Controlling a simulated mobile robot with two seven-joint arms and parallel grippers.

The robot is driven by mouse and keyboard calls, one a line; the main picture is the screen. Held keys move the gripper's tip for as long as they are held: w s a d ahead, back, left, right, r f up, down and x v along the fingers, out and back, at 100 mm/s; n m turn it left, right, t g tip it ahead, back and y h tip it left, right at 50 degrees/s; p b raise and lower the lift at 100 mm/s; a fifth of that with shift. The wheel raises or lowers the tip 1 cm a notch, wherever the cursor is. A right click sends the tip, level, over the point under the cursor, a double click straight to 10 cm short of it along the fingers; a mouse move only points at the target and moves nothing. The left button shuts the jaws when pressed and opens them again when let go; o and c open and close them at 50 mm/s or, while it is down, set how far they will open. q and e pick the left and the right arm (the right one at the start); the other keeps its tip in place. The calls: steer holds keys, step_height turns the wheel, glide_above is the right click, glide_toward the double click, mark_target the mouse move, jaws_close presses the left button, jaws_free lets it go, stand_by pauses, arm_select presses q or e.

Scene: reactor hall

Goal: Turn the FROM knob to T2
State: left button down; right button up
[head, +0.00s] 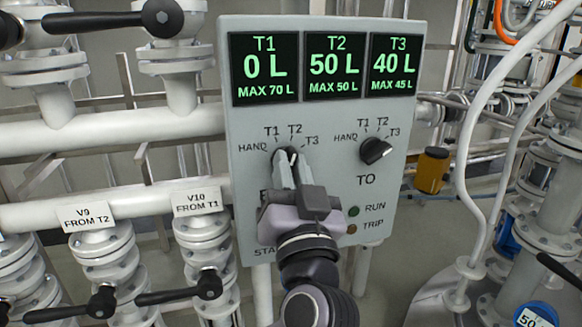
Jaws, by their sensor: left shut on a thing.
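The FROM knob (291,153) is a small black knob on the left side of the grey control panel (340,215). HAND, T1, T2 and T3 are printed around it. My left gripper (287,165) is shut on this knob, one finger on each side. The fingers hide most of the knob. A light mark at its top seems to point up, near T2, but I cannot tell its exact position. The gripper also hides most of the lettering below the knob. My right gripper does not show.
The black TO knob (376,150) on the right points towards T3. The display (324,66) above reads T1 0 L, T2 50 L, T3 40 L. RUN (354,211) and TRIP (352,229) lamps sit low on the panel. White pipes and black-handled valves stand at left.

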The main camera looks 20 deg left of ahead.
arm_select(q)
steer(key=shift+m, duration=0.5)
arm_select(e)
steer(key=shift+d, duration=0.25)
arm_select(q)
steer(key=c, duration=1.2)
jaws_free()
steer(key=shift+o, duration=0.2)
steer(key=shift+f, duration=0.1)
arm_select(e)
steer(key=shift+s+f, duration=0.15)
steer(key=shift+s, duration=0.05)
